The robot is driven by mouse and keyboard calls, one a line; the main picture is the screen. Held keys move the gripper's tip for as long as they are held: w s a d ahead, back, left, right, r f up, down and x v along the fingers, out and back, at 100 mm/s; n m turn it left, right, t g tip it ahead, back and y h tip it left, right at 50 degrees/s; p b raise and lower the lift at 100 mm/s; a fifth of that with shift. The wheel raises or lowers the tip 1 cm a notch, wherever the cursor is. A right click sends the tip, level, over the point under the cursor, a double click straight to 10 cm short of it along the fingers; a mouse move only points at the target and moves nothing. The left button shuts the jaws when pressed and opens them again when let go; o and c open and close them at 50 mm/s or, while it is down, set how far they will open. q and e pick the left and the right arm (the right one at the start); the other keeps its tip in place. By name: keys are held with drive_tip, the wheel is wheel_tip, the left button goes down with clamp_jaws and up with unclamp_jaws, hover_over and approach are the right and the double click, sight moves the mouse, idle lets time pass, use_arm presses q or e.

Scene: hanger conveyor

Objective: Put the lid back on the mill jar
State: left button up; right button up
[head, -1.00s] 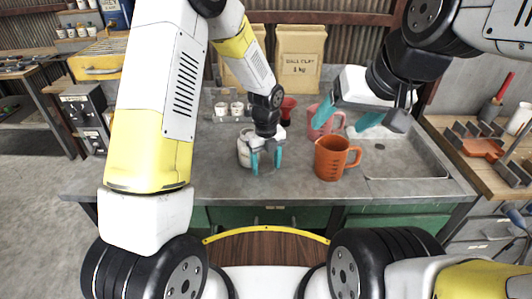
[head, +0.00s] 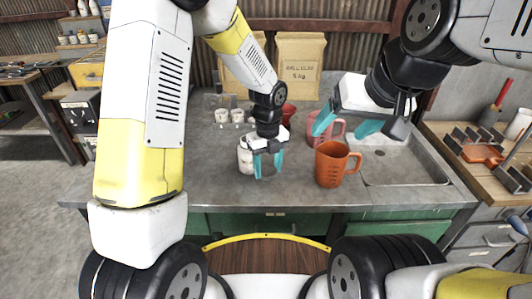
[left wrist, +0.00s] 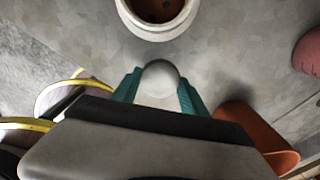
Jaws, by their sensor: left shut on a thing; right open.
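The mill jar (head: 244,157) is a white pot standing on the grey worktop, partly behind my left gripper in the head view. In the left wrist view the jar (left wrist: 160,30) is at the top edge, its mouth open and brown with dark spots inside. My left gripper (head: 268,172) is shut on a pale, rounded thing (left wrist: 160,78), which looks like the lid. It holds this just in front and to the right of the jar, apart from it; the lid's underside is hidden. My right gripper (head: 345,126) is open and empty above the worktop, at the right.
An orange measuring jug (head: 331,166) stands right of my left gripper. A pink jug (head: 318,130) stands behind it, with a dark red vessel (head: 288,113) farther left. Small white cups (head: 237,115) and two paper bags (head: 299,65) are at the back. A sink (head: 410,168) lies right.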

use_arm(q)
drive_tip(key=s+d+r, duration=0.1)
drive_tip(key=s+d, duration=0.2)
drive_tip(key=s, duration=1)
drive_tip(key=shift+r, duration=0.15)
